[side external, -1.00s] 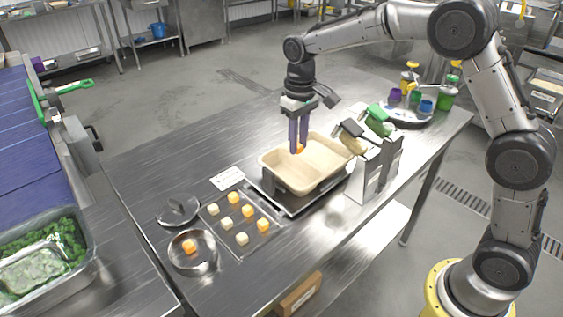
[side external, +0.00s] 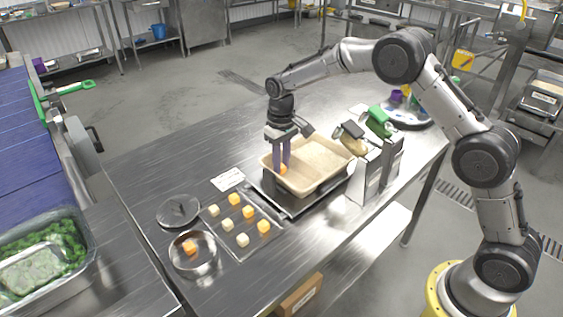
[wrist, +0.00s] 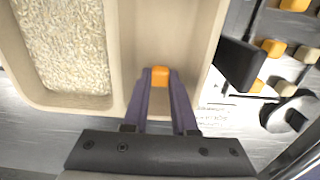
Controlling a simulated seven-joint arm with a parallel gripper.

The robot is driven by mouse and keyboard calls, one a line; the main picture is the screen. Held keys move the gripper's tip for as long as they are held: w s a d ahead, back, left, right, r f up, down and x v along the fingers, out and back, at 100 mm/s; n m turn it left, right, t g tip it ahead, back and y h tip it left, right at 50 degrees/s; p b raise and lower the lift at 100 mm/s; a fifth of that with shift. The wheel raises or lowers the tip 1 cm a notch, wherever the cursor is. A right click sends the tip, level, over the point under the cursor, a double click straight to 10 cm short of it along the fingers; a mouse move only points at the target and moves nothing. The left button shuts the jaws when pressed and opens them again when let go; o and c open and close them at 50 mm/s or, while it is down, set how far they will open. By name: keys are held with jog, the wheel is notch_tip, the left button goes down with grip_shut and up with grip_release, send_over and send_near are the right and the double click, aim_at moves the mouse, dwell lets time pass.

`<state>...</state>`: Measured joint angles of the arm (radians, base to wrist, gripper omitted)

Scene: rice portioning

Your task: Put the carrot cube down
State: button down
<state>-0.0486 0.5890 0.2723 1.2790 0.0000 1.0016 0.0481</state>
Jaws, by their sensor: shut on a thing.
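My gripper (side external: 281,168) is shut on an orange carrot cube (side external: 282,169). The wrist view shows the carrot cube (wrist: 160,76) between the purple fingertips of my gripper (wrist: 160,82). The cube and fingertips are at the left end of a beige tray (side external: 318,183). In the wrist view they are over an empty compartment of the tray (wrist: 176,22), next to a compartment of rice (wrist: 65,45). I cannot tell whether the cube touches the tray's floor.
A flat metal tray (side external: 238,251) with several orange and pale cubes lies at the front left. A steel bowl (side external: 207,265) holding an orange cube and a round lid (side external: 178,211) are beside it. Metal holders (side external: 373,178) with utensils stand right of the beige tray.

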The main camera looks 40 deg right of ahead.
jog(key=shift+f, duration=0.1)
jog(key=c, duration=1)
grip_release()
